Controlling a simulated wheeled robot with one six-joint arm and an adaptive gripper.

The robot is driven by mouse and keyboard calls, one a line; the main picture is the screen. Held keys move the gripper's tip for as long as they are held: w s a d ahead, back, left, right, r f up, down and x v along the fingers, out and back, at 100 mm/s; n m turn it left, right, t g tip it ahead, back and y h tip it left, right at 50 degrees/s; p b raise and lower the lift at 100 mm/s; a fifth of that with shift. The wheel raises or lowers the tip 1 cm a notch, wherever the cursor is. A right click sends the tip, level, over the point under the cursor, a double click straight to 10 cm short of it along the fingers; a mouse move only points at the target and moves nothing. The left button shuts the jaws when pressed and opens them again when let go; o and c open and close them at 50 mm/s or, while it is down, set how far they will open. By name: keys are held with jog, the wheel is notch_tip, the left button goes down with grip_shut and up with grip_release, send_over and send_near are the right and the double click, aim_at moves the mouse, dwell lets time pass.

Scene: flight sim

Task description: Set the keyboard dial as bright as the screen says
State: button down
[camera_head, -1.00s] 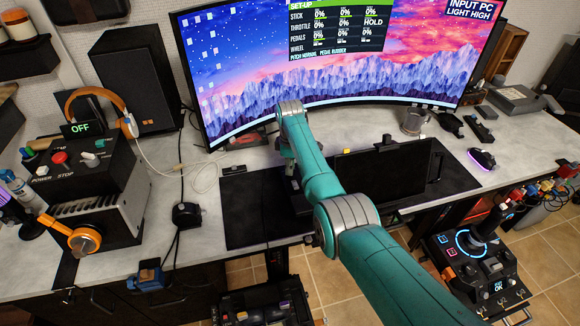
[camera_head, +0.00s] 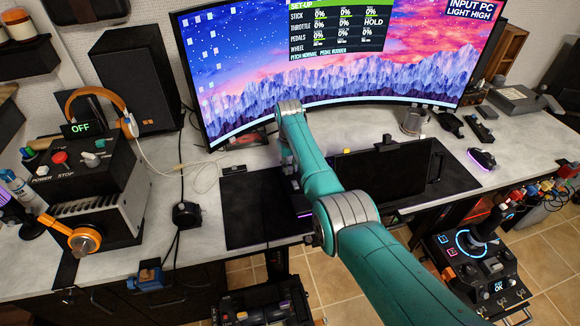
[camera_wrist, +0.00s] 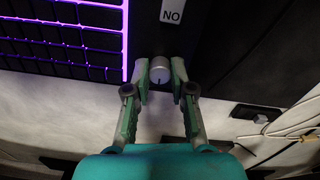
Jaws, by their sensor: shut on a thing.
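The keyboard (camera_wrist: 65,40) fills the upper left of the wrist view, its key gaps glowing purple. The dial (camera_wrist: 159,74) is a small silver knob with a dark mark, beside the keyboard's lit edge. My gripper (camera_wrist: 160,82) is shut on the dial, one finger on each side. The screen (camera_head: 330,75) stands at the back of the desk and reads "INPUT PC" and "LIGHT HIGH" at its top right. In the head view my arm hides the gripper, the dial and most of the keyboard; a purple glow shows beside the arm.
A dark panel (camera_head: 382,172) stands right of my arm. A control box (camera_head: 90,190) with an "OFF" display stands at left. A joystick unit (camera_head: 478,262) is at lower right.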

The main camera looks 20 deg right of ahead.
jog(key=m, duration=1.2)
jog(key=shift+m, duration=0.3)
dwell(0.4)
jog(key=c, duration=1)
grip_release()
jog(key=shift+r, duration=0.1)
notch_tip(320, 180, up, 12)
jog(key=shift+w+a+f, duration=0.1)
jog(key=shift+f, duration=0.05)
